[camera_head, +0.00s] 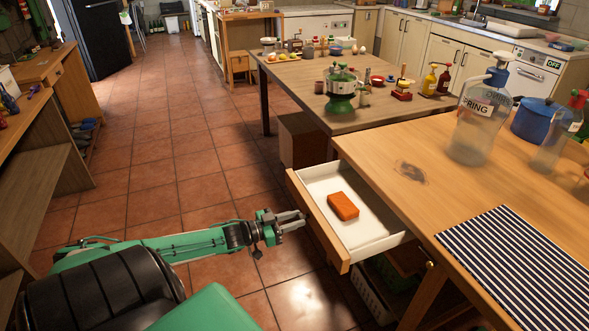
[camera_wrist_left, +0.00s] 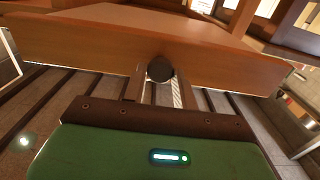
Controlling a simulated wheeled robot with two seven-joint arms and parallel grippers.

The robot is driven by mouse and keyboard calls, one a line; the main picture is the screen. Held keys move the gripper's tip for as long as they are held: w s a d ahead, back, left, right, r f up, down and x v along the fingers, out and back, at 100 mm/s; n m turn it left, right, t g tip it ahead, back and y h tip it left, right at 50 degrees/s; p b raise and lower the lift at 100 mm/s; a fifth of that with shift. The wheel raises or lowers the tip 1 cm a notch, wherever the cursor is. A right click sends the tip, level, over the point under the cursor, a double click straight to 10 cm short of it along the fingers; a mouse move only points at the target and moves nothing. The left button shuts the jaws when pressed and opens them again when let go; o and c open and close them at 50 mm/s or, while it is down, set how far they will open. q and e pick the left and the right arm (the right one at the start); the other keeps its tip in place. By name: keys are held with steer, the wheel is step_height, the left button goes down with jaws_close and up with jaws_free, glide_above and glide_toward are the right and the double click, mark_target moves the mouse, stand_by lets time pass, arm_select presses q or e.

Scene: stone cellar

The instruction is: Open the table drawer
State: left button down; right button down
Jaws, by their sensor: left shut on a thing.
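The table drawer (camera_head: 372,241) is pulled out from the near table (camera_head: 480,180). It is white inside with a wooden front, and an orange block (camera_head: 343,206) lies in it. My left gripper (camera_head: 303,219) is at the outside of the drawer front. In the left wrist view, my left gripper (camera_wrist_left: 160,88) is shut on a dark round knob (camera_wrist_left: 160,69) on the wooden drawer front (camera_wrist_left: 90,48). My right gripper is not in view.
A spray bottle (camera_head: 480,119), a blue pot (camera_head: 538,120) and a striped cloth (camera_head: 525,262) are on the near table. A second table (camera_head: 300,75) with many small items stands behind. The tiled floor (camera_head: 165,150) left of the drawer is clear.

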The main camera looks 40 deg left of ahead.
arm_select(q)
steer(key=c, duration=1.1)
jaws_free()
steer(key=shift+s, duration=0.1)
steer(key=p+v, duration=0.1)
steer(key=v, duration=1.2)
steer(key=shift+s+a, duration=0.2)
steer(key=shift+s, duration=0.1)
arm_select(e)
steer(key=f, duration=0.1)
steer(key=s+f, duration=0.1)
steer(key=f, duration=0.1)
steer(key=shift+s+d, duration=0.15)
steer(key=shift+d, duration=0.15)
